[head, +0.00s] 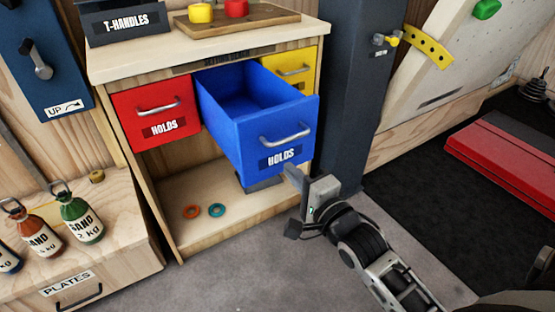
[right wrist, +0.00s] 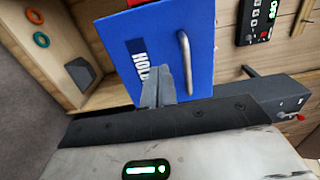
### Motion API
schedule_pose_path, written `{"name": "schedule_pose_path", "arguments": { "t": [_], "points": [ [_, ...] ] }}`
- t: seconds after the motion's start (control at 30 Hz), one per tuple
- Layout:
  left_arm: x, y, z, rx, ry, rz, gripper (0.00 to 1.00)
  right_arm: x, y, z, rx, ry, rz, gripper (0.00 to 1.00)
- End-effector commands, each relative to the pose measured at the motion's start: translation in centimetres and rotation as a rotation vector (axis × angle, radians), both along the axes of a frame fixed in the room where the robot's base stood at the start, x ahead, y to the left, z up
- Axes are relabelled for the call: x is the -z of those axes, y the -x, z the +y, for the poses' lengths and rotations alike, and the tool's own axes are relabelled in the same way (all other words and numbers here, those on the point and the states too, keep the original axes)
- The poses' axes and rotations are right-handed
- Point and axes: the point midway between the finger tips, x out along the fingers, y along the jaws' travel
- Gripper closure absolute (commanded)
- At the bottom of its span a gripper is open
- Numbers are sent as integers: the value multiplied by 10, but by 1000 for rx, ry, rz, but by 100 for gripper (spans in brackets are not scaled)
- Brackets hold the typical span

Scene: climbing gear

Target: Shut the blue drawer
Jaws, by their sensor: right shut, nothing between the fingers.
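The blue drawer (head: 248,132) stands pulled out of the wooden cabinet between the red and yellow drawers. Its inside looks empty. Its front carries a grey bar handle (head: 286,135) and a HOLDS label. My right gripper (head: 290,174) is shut and empty, at the lower edge of the drawer front, below the handle. In the right wrist view the shut fingers (right wrist: 158,88) lie over the blue front (right wrist: 165,45), beside the handle (right wrist: 184,62); I cannot tell whether they touch it. My left gripper is not in view.
The red drawer (head: 155,112) and yellow drawer (head: 292,68) are shut. Orange and teal rings (head: 217,210) lie on the open shelf below. Sand bottles (head: 80,220) stand on a box at left. A dark post (head: 352,110) rises right of the cabinet. Grey floor (head: 250,275) is clear in front.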

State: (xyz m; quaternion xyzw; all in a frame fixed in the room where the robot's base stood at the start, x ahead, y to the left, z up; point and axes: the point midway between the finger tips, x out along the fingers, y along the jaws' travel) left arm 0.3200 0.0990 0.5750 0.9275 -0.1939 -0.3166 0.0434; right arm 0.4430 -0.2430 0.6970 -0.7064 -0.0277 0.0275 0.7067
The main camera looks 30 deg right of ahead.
Motion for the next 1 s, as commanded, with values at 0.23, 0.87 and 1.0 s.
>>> {"name": "schedule_pose_path", "arguments": {
  "t": [0.23, 0.87, 1.0],
  "points": [
    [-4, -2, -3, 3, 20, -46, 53, 1, -45, 3, 0, 3, -2, 100],
    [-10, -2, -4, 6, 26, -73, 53, 0, -63, 5, 0, 0, 1, 100],
    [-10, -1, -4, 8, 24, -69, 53, -1, -68, 1, 9, 0, 0, 100]
  ]
}}
